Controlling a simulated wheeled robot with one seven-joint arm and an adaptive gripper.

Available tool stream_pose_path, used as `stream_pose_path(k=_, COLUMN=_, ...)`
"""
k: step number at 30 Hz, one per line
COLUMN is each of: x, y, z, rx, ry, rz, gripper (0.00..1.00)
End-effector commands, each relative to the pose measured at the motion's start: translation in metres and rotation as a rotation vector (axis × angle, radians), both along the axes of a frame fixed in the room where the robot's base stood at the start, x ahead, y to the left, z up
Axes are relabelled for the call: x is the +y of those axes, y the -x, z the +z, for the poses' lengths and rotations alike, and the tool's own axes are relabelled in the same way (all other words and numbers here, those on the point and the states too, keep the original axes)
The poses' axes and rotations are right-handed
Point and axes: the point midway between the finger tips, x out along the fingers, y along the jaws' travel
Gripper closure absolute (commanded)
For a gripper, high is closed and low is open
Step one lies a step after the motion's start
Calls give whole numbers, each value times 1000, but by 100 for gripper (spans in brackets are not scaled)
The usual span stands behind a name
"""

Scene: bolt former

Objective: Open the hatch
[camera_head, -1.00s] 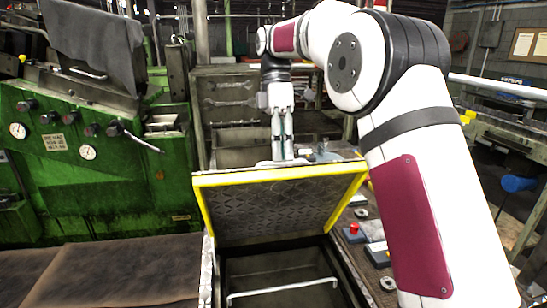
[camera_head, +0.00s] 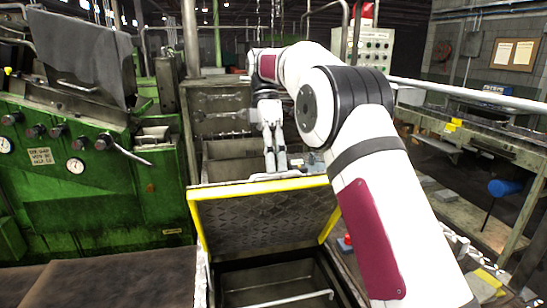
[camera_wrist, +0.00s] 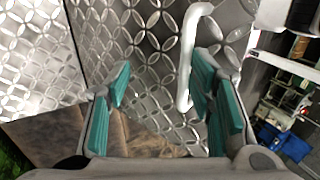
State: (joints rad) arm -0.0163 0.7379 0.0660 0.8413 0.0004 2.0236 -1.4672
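The hatch lid (camera_head: 265,222), dark patterned metal with a yellow rim, stands raised and tilted above its opening (camera_head: 275,280). In the wrist view the patterned metal plate (camera_wrist: 145,70) fills much of the picture, with a white bar handle (camera_wrist: 184,60) on it. My gripper (camera_head: 275,168) is behind the lid's top edge in the head view. In the wrist view my gripper (camera_wrist: 160,92) has its teal-padded fingers spread wide. The handle lies between them, close beside the right finger; I cannot tell whether they touch.
A green machine (camera_head: 90,190) with gauges and knobs stands at left. A brown worktop (camera_head: 100,285) lies at front left. A white bar (camera_head: 285,300) crosses the opening. A red button (camera_head: 348,240) is right of the lid. A long bench (camera_head: 480,145) stands at right.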

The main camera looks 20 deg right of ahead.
Motion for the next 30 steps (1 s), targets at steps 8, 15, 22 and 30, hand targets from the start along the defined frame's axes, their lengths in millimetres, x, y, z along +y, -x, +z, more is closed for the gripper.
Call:
stream_pose_path(k=8, x=-3, y=-5, z=-10, rx=-5, ry=6, rz=-7, gripper=65)
stream_pose_path(k=15, x=-2, y=-5, z=-9, rx=-6, ry=4, rz=-6, gripper=67)
stream_pose_path(k=22, x=-2, y=-5, z=-9, rx=-6, ry=4, rz=-5, gripper=68)
stream_pose_path(k=30, x=-1, y=-4, z=-9, rx=-11, ry=3, rz=-4, gripper=68)
